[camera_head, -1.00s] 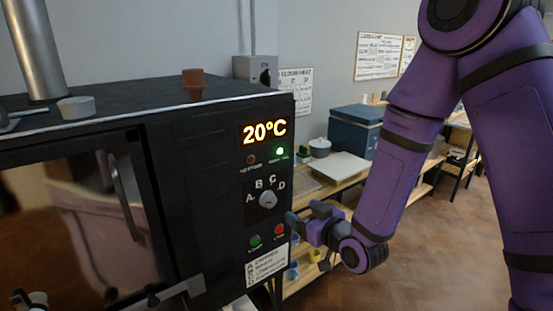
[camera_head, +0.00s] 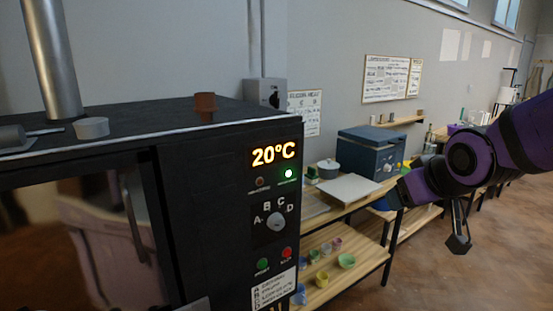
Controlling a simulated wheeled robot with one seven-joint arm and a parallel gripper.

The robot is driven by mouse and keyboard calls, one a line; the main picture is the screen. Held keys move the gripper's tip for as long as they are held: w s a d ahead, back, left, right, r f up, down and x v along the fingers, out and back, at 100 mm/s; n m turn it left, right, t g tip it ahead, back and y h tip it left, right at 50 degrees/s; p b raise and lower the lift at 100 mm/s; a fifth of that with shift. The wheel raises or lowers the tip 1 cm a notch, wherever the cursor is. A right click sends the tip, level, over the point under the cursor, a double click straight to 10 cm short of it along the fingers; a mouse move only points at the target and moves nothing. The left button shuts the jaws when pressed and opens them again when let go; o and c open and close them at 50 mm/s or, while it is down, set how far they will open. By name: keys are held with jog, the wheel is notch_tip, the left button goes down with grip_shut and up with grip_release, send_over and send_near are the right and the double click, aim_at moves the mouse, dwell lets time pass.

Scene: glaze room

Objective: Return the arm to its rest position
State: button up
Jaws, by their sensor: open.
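My purple arm (camera_head: 510,140) reaches in from the right edge, well to the right of the kiln.
The black kiln (camera_head: 180,220) fills the left, with its display (camera_head: 273,154) reading 20°C, a green lamp lit, and a dial (camera_head: 276,221). A wooden shelf unit (camera_head: 375,262) holds several small colored pots and a blue box (camera_head: 370,152). Brown floor (camera_head: 480,280) is open at the lower right.

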jog(key=s+d+r+m+g, duration=0.1)
jog(key=s+d+r+g, duration=0.1)
jog(key=s, duration=0.6)
jog(key=s+d+r+m+g, duration=0.1)
jog(key=s+d+r+m, duration=0.1)
jog(key=s, duration=0.7)
jog(key=shift+d+r+g+h, duration=0.4)
jog(key=shift+d+r, duration=0.05)
jog(key=shift+r, duration=0.15)
dwell(0.4)
